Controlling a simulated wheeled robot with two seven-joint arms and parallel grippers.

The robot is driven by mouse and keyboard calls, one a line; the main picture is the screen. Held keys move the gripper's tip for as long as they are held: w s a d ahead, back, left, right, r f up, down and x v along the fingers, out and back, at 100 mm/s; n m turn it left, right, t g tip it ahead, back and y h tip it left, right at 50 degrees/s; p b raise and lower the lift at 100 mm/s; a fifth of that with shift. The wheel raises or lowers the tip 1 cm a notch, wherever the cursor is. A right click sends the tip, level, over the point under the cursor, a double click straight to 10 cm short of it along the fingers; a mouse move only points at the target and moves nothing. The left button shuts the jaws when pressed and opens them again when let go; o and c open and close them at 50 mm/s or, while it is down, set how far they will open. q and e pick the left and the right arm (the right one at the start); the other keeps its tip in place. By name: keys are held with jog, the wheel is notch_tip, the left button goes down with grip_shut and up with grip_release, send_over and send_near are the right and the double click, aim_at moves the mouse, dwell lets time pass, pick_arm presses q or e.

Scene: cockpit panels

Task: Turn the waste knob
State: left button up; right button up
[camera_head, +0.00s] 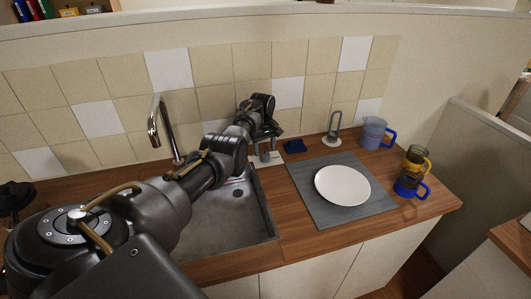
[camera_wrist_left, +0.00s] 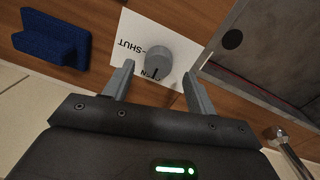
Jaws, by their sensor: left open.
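The waste knob is a round grey knob (camera_wrist_left: 158,54) on a white label plate (camera_wrist_left: 130,48) in the left wrist view. The label reads SHUT, and a second word is partly covered by the knob. A dark mark shows on the knob's lower side. My left gripper (camera_wrist_left: 158,70) is open, with its two fingertips on either side of the knob's near edge; I cannot tell whether they touch it. In the head view, my left gripper (camera_head: 266,155) points down beside the sink's back right corner and largely hides the knob. My right gripper is not in view.
The metal sink (camera_head: 215,235) with a tap (camera_head: 156,125) lies left of the gripper. A blue block-like item (camera_head: 294,146) sits close to its right. A grey mat (camera_head: 310,205) holds a white plate (camera_head: 342,185). Mugs (camera_head: 373,133) stand farther right. The tiled wall is close behind.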

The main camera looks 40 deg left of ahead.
aim_at(265, 156)
pick_arm(q)
jog(key=shift+f+b, duration=0.4)
jog(key=shift+f, duration=1)
jog(key=shift+c, duration=0.4)
jog(key=shift+d, duration=0.1)
jog(key=c, duration=0.9)
